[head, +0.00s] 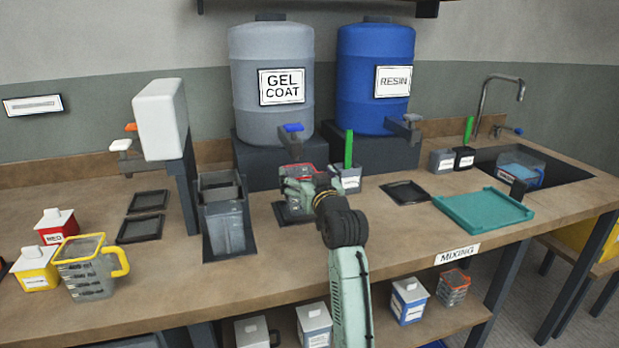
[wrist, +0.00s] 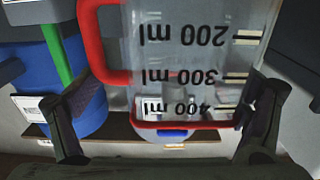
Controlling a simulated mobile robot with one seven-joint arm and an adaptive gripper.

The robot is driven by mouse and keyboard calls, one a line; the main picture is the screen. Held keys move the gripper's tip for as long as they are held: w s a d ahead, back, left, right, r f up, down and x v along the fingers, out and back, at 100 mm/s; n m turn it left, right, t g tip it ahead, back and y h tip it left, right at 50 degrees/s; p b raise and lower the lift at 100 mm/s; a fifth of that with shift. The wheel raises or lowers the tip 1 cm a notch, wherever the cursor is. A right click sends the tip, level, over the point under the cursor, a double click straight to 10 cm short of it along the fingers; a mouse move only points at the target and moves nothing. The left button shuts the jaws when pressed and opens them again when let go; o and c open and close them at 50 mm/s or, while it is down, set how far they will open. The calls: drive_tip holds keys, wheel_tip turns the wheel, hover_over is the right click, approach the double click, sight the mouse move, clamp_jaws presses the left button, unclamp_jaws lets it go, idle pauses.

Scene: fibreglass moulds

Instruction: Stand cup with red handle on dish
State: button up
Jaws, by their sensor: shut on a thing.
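The clear measuring cup with a red rim and red handle (wrist: 98,40) fills the middle of the wrist view, its printed scale upside down there. My gripper (wrist: 168,112) is shut on this cup, with one finger at each side. In the head view the cup's red rim (head: 297,168) shows just beyond my gripper (head: 300,190), below the blue tap of the gel coat drum. A dark square dish (head: 284,216) lies under the cup, mostly hidden by cup and gripper. Whether the cup's base touches this dish, I cannot tell.
Other dark dishes (head: 405,192) lie on the bench (head: 390,235), with two more at the left. A grey bin (head: 226,215) stands close left of my gripper, and a box with a green stick (head: 348,152) close right. A teal tray (head: 484,210) lies further right.

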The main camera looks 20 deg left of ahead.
sight(303, 175)
drive_tip(key=shift+x, duration=1.5)
drive_tip(key=shift+f+b, duration=0.55)
drive_tip(key=shift+f, duration=0.45)
drive_tip(key=shift+f, duration=0.3)
drive_tip(key=o, duration=0.9)
